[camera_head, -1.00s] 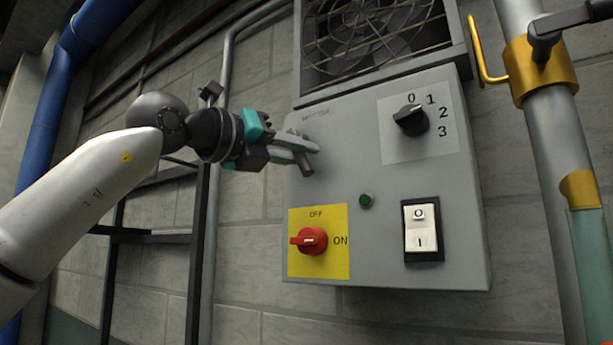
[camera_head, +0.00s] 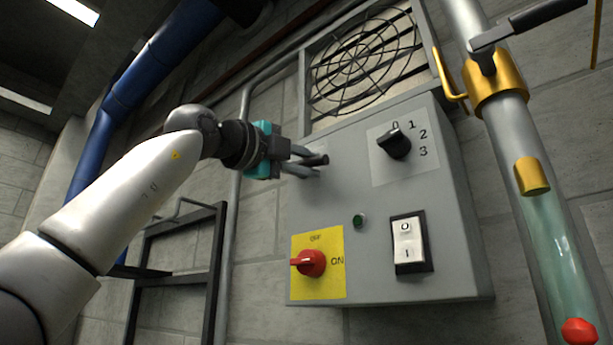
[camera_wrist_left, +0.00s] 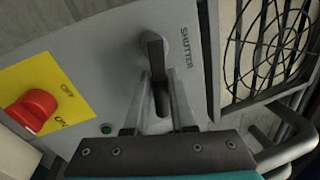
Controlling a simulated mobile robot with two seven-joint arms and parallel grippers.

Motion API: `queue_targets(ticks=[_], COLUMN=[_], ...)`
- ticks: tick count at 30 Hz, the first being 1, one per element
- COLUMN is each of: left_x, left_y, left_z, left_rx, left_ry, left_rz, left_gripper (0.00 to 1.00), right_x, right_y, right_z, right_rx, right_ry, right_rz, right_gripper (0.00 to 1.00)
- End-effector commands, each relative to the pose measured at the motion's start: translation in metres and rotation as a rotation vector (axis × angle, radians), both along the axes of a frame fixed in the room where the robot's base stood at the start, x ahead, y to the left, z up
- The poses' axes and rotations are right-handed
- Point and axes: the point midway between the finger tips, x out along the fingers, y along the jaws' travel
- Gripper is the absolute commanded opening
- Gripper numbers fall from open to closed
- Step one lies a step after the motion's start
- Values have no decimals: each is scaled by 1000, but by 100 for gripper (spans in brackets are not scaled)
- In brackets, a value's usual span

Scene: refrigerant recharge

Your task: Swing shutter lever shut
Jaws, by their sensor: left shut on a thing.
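The shutter lever is a dark grey handle (camera_wrist_left: 155,50) beside the SHUTTER lettering in the left wrist view. In the head view its dark end (camera_head: 319,160) shows at the upper left of the grey control box (camera_head: 375,275). My left gripper (camera_head: 308,166) reaches it from the left. In the left wrist view its two fingers (camera_wrist_left: 160,88) lie on either side of the lever, shut on it. The fingers partly hide the lever in the head view. My right gripper is not in view.
The box carries a black rotary knob (camera_head: 394,144), a red switch (camera_head: 308,263) on a yellow plate, a green lamp (camera_head: 358,221) and a white rocker switch (camera_head: 407,243). A pipe with brass fittings (camera_head: 497,92) stands at right. A black frame (camera_head: 217,255) stands left.

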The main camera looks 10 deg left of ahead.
Motion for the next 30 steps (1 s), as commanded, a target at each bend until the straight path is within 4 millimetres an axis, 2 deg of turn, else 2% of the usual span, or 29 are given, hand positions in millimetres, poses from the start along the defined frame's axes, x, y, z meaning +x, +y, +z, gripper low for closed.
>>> queue_targets(ticks=[10, 28, 29, 30], left_x=[-1, -1, -1, -1], left_y=[0, 1, 1, 1], left_z=[8, 10, 10, 10], left_rx=[-137, -169, -169, -169], left_ry=[87, 106, 106, 106], left_rz=[1, 1, 1, 1], left_gripper=[0, 0, 26, 30], right_x=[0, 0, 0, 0], right_y=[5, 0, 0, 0], right_z=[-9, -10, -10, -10], right_rx=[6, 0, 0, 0], right_ry=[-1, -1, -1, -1], right_rz=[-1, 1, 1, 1], right_gripper=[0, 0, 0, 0])
